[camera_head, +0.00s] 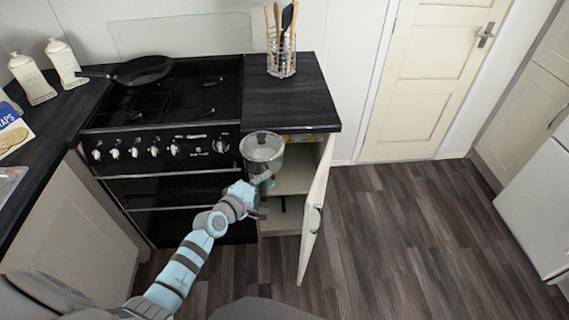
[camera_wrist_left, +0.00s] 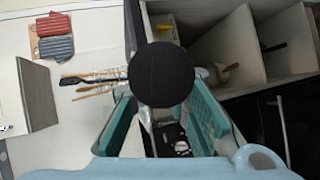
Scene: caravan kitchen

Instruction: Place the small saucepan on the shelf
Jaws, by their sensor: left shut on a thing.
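In the left wrist view a dark round part (camera_wrist_left: 161,75) sits between the teal finger pads of my left gripper (camera_wrist_left: 160,112). The shelf (camera_head: 293,182) shows inside the open cabinet, behind and right of the pan. The pan appears held up, apart from the shelf. My right gripper is out of view.
The cabinet door (camera_head: 316,215) stands open on the right. The oven (camera_head: 170,190) is directly left. A frying pan (camera_head: 143,70) is on the hob and a utensil holder (camera_head: 281,55) on the counter. Floor to the right is clear.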

